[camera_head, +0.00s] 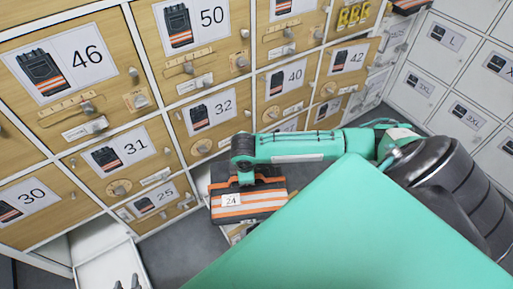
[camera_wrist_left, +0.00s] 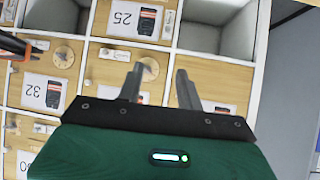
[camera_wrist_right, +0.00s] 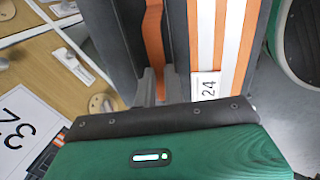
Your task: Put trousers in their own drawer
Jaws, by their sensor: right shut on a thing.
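The folded trousers (camera_head: 250,203) are dark grey with orange and white stripes and a tag reading 24. My right gripper (camera_head: 246,182) is shut on them and holds them in front of the lower drawers. In the right wrist view the trousers (camera_wrist_right: 237,45) fill the upper middle, with the fingers (camera_wrist_right: 152,85) against an orange strip. My left gripper (camera_head: 127,283) is at the bottom left, empty, its fingers apart. In the left wrist view its fingers (camera_wrist_left: 158,85) point at the drawer fronts. I cannot find a drawer marked 24; the trousers hide part of the lower row.
Wooden drawers carry numbers, among them drawer 31 (camera_head: 122,155), drawer 32 (camera_head: 210,112) and drawer 25 (camera_head: 152,203). Pale open recesses (camera_wrist_left: 215,30) flank drawer 25. White lockers (camera_head: 455,75) stand at right.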

